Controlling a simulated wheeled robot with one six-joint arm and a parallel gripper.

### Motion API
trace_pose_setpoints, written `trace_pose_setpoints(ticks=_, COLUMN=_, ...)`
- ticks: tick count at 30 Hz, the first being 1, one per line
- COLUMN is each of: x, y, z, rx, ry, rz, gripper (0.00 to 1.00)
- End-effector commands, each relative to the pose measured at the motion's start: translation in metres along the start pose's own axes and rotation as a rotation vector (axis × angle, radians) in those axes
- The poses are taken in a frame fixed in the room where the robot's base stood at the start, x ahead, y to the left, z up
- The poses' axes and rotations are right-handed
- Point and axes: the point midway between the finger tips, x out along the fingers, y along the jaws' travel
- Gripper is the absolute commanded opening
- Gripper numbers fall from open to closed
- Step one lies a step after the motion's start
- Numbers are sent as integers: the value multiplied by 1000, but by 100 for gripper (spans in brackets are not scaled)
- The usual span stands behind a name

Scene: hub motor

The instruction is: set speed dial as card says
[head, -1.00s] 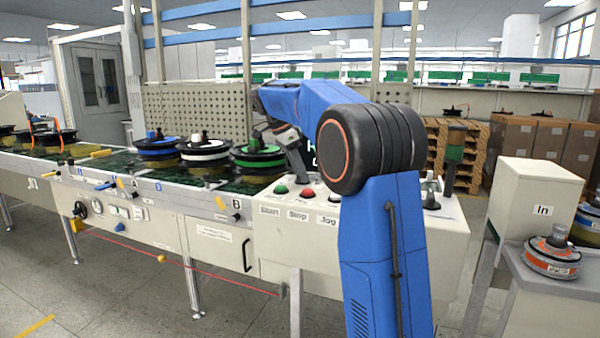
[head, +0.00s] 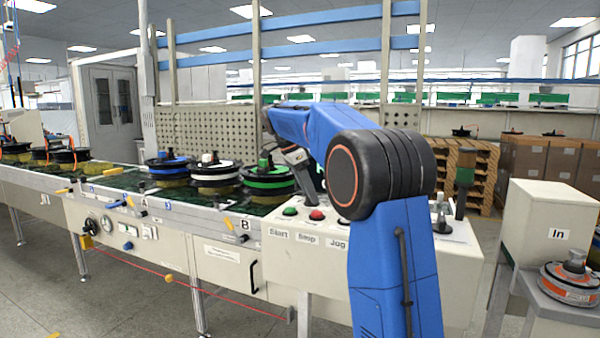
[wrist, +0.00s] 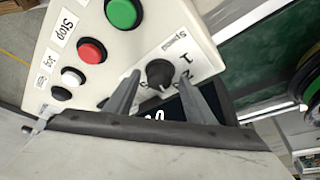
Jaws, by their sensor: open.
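The speed dial (wrist: 160,73) is a black round knob on a pale control panel (wrist: 130,50) in the wrist view. The label "Speed" and the number 1 stand beside it, with another number partly covered by a finger. My gripper (wrist: 160,80) is open, its two grey fingers reaching to either side of the dial. I cannot tell whether they touch it. In the head view my gripper (head: 300,168) is over the control box (head: 330,260), and my arm hides the dial. I cannot make out the card in either view.
Green (wrist: 121,12) and red (wrist: 91,51) buttons sit close to the dial, with white and black ones farther along. A dark screen with white marks lies behind the fingers. A conveyor (head: 120,190) carrying several motors runs left. A box marked "In" (head: 545,235) stands right.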

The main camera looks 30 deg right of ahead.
Motion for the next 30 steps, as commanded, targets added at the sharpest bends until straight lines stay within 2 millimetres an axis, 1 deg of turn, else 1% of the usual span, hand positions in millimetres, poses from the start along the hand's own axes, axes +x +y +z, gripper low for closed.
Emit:
trace_pose_setpoints(ticks=5, x=-28, y=-1, z=1, rx=0, ry=0, rz=-2, gripper=49)
trace_pose_setpoints(ticks=15, x=-96, y=-1, z=1, rx=-1, ry=0, rz=-2, gripper=49)
trace_pose_setpoints(ticks=21, x=-131, y=-1, z=1, rx=0, ry=0, rz=-2, gripper=49)
trace_pose_setpoints(ticks=24, x=-145, y=-1, z=1, rx=-1, ry=-1, rz=-3, gripper=49)
trace_pose_setpoints(ticks=30, x=-161, y=0, z=1, rx=-1, ry=0, rz=-4, gripper=49)
